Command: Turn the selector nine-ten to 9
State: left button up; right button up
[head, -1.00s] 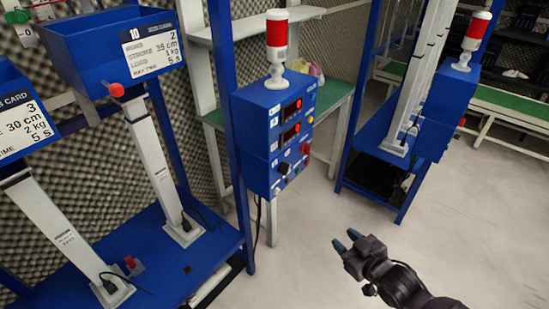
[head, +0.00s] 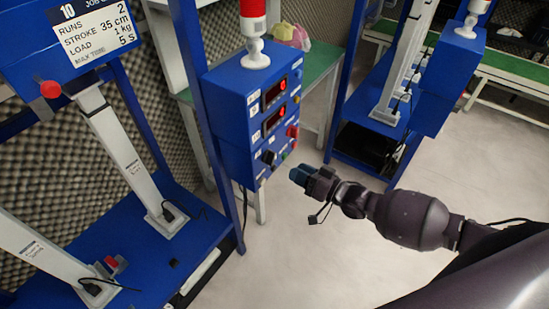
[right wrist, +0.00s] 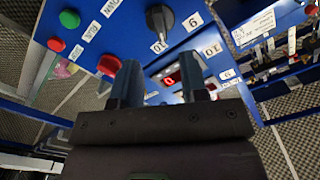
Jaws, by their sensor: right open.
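The blue control box (head: 228,118) stands at the middle of the head view. Its black selector knob (head: 269,157) is low on the front face. In the right wrist view the knob (right wrist: 160,20) is at the top, with labels reading 9 (right wrist: 194,20) and 10 (right wrist: 158,46) beside it, appearing upside down. One end of the knob's grip lies toward the 10 label; its exact pointer is hard to tell. My right gripper (head: 299,175) is in front of the box's lower right, apart from it. Its two fingers (right wrist: 160,82) are open and empty. My left gripper is not in view.
The box also carries a green button (right wrist: 70,18), a red button (right wrist: 56,45) and another red one (right wrist: 109,65). A lit red display (right wrist: 170,79) shows between my fingers. A blue test rig (head: 200,240) stands at left. The floor right of the box is clear.

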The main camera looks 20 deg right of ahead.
aim_at(274, 159)
jog(key=x, duration=0.8)
jog(key=shift+w+a, duration=0.15)
grip_shut()
